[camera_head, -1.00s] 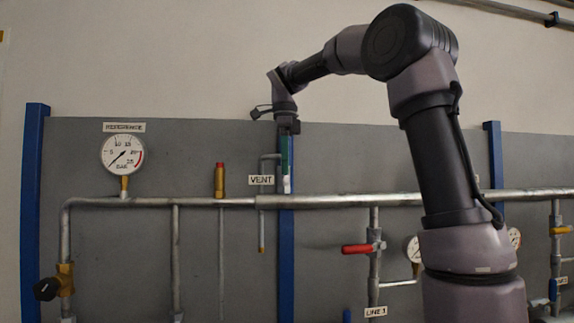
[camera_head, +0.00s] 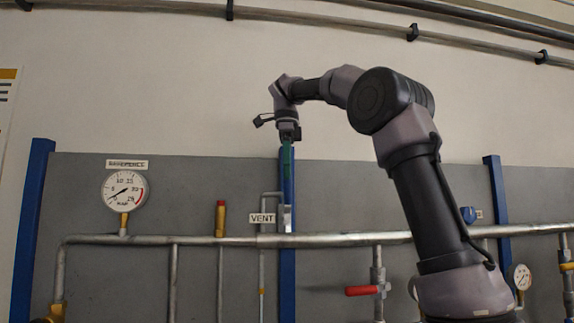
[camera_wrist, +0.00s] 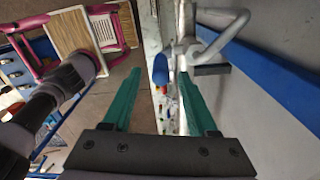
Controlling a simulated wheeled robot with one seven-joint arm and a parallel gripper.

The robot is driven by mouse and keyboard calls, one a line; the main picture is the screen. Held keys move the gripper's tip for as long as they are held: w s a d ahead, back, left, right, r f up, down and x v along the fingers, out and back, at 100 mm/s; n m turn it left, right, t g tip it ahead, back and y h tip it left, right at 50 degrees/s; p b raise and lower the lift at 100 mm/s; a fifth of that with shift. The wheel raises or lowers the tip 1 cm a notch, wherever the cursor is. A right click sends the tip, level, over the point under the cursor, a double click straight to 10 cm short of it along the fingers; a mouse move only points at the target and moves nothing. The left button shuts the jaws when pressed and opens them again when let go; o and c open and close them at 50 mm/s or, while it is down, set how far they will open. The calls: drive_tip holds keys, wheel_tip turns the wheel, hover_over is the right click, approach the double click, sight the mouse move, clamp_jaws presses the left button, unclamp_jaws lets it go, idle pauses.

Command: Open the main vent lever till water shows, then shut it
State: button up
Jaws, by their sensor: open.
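The VENT sign (camera_head: 262,218) hangs on the grey board beside a thin vent pipe (camera_head: 270,195) that rises from the main pipe. A small pale metal part (camera_head: 287,218) shows right of the sign, in front of a blue post; I cannot tell if it is the lever. My gripper (camera_head: 287,175) points down above it, its green fingers apart and empty. In the wrist view, my gripper (camera_wrist: 158,75) is open, and a blue handle (camera_wrist: 160,69) appears between the fingertips, not visibly touched. A bent grey pipe (camera_wrist: 222,38) lies right of it. I see no water.
The grey main pipe (camera_head: 340,239) runs across the board. A red lever (camera_head: 361,291) sits below it at right. A round gauge (camera_head: 124,191) and a brass fitting with a red top (camera_head: 220,218) stand at left. Bare wall lies above the board.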

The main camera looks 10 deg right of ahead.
drive_tip(key=shift+r, duration=1.05)
